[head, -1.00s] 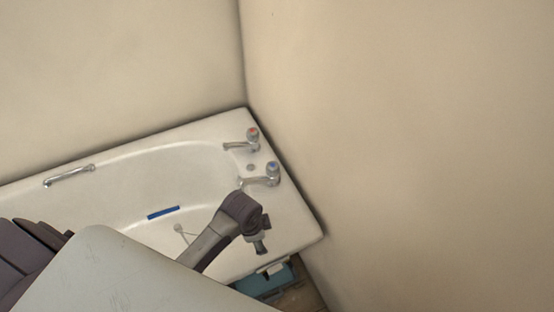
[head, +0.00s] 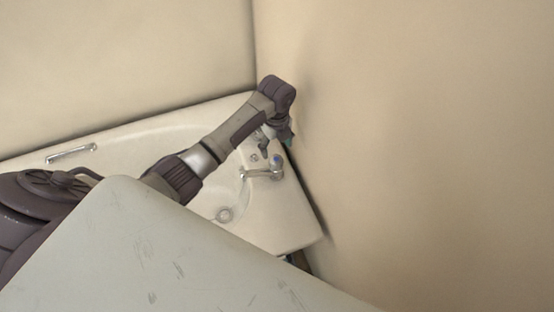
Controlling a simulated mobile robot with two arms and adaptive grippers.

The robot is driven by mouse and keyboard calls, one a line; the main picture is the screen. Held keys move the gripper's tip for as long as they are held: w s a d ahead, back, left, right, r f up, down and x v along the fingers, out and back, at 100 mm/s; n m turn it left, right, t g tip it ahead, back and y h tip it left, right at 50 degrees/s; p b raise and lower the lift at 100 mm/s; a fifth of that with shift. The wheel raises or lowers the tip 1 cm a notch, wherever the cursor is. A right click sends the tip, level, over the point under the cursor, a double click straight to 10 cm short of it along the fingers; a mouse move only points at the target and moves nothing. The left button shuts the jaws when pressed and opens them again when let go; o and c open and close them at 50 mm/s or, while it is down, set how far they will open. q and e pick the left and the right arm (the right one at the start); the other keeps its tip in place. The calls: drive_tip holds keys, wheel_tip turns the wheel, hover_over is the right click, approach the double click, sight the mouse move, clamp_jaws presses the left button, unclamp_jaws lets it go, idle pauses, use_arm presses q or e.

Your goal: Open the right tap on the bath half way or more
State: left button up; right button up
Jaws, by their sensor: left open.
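The white bath (head: 290,222) lies in the corner of the booth, with its taps at the right end. The nearer tap (head: 268,173) has a blue mark on its knob and its spout points left over the basin. The farther, red-marked tap is hidden behind my left arm and gripper. My left gripper (head: 267,146) is open at the tap end, just beyond the blue-marked tap in the picture. I cannot tell whether it touches the hidden tap. My right gripper is not in view.
A beige wall (head: 420,150) rises close to the right of the taps, and another wall (head: 120,55) runs behind the bath. A metal grab handle (head: 71,153) is on the far left rim.

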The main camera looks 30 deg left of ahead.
sight(277, 159)
use_arm(q)
wheel_tip(277, 159, down, 8)
drive_tip(key=shift+r+b, duration=0.15)
drive_tip(key=shift+b, duration=0.25)
drive_tip(key=c, duration=1.2)
